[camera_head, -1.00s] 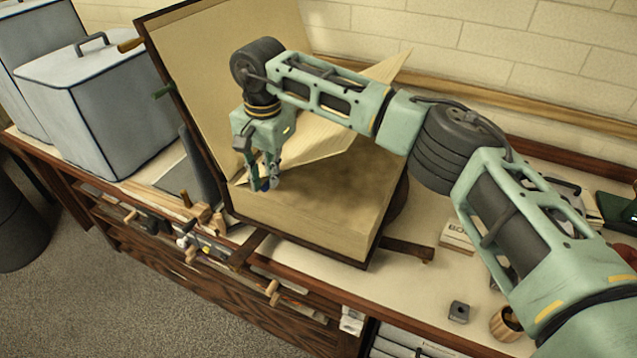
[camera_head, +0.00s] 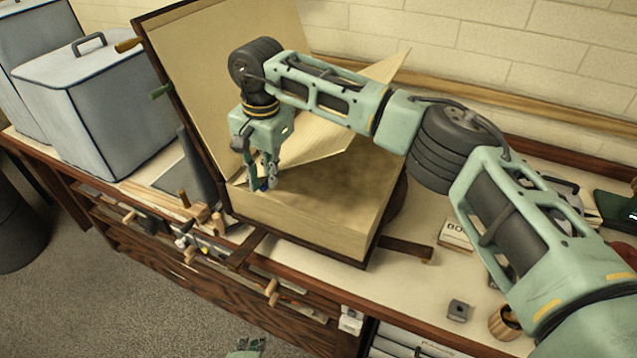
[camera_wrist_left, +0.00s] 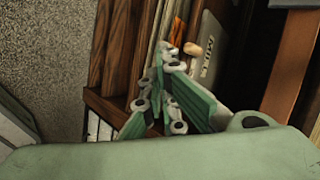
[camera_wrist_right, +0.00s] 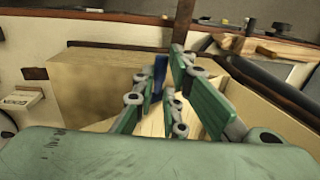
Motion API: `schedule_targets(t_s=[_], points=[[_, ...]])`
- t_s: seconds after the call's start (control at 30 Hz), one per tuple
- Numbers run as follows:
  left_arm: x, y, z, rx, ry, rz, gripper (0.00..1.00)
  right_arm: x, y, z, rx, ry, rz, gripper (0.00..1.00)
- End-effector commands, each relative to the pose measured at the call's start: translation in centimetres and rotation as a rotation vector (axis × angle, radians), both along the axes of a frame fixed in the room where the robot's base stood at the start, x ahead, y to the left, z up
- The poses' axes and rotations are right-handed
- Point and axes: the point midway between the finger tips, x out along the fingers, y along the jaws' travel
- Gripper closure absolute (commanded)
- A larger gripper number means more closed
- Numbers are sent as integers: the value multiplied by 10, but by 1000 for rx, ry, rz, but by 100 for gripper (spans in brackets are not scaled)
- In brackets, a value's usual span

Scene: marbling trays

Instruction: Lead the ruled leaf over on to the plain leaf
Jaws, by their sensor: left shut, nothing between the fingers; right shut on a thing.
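A large open book (camera_head: 310,235) lies on the bench, its thick block of pages low and its cover side (camera_head: 215,60) leaning up at the back left. The ruled leaf (camera_head: 322,142), pale with fine lines, slants up from the block, one corner pointing to the upper right. My right gripper (camera_head: 263,186) is shut on its near corner, with a dark blue piece at the fingertips, also in the right wrist view (camera_wrist_right: 158,66). The block's top page (camera_head: 335,195) is plain and mottled. My left gripper (camera_head: 247,345) is shut and empty, low in front of the bench.
Grey lidded boxes (camera_head: 95,95) stand left of the book. Wooden-handled tools (camera_head: 200,215) lie along the front edge. A small box (camera_head: 455,235), a dark block (camera_head: 458,310) and a wooden cup (camera_head: 503,322) are at the right. The wall is close behind.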

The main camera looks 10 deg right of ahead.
Motion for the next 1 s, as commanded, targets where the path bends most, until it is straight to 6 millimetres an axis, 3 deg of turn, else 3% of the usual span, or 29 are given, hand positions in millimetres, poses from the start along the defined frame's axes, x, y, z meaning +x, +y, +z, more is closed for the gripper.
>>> schedule_targets(t_s=[0.03,0.5,0.73,1.0], points=[[9,-8,12,23,-38,-36,100,-2,9,-3,19,-1,8,100],[60,-75,132,252,-396,-307,100,-2,9,-3,18,-2,9,100],[70,-107,197,364,-585,-405,100,-2,9,-3,18,-2,9,100],[67,-143,275,494,-816,-485,100,-2,9,-3,18,-3,9,100]])
